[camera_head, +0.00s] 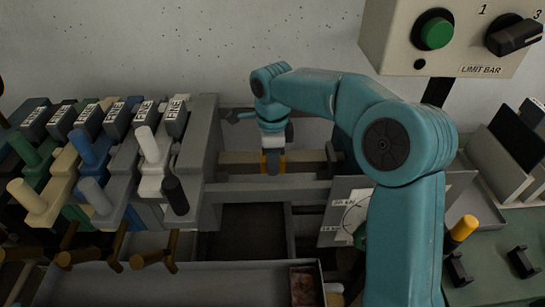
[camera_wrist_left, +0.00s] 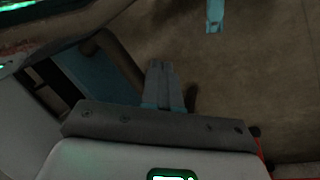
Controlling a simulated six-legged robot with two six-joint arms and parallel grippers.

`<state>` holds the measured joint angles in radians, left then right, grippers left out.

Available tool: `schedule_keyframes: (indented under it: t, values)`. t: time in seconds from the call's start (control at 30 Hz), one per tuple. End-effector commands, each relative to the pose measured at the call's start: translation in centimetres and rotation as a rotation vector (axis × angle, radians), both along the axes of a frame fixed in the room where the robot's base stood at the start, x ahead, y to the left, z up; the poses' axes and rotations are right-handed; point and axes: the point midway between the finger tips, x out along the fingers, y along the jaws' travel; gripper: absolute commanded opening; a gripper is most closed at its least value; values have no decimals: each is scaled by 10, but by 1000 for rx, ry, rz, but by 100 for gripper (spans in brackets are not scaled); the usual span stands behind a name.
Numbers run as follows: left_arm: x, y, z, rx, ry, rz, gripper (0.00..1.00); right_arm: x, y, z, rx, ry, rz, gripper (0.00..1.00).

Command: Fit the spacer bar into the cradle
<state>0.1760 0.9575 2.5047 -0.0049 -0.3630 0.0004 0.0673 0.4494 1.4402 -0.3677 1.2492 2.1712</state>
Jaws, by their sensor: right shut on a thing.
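My right gripper (camera_head: 273,166) points down behind the grey front rail. Its yellow-edged fingers are shut on a brown bar, which I take to be the spacer bar (camera_head: 236,158). The bar lies crosswise, left to right, between the grey block on the left and the dark parts on the right. The grey frame around it, which looks like the cradle (camera_head: 258,189), hides its lower side. I cannot tell whether the bar is seated or held just above. My left gripper (camera_wrist_left: 163,83) shows only in the left wrist view, with its fingers together and nothing visible between them.
A row of coloured levers with labelled blocks (camera_head: 145,115) stands close on the left. A control box (camera_head: 455,38) with a green button hangs at upper right. A tilted plate (camera_head: 335,208) stands right of the frame. A grey tray (camera_head: 180,285) lies in front.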

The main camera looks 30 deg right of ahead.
Motion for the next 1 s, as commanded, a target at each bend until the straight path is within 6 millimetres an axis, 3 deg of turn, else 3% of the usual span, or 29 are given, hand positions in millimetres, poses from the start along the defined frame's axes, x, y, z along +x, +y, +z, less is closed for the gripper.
schedule_keyframes:
  t: [0.33,0.37,0.4,0.43,0.77,0.87,1.0]
  values:
    - [0,0,-3,0,0,0,0,0,0,-2,0,-4,0,0]
    - [0,0,-2,0,0,0,0,0,0,-2,0,0,0,59]
    - [0,0,-2,0,0,0,0,0,0,-2,0,0,0,72]
    - [0,0,-2,0,0,0,0,0,0,-2,0,0,0,75]
    - [0,0,2,0,0,0,0,0,0,3,-1,-1,0,75]
    - [0,0,1,0,0,0,0,1,0,16,0,-4,1,75]
    - [0,0,5,0,0,0,0,1,0,48,-1,-5,1,75]
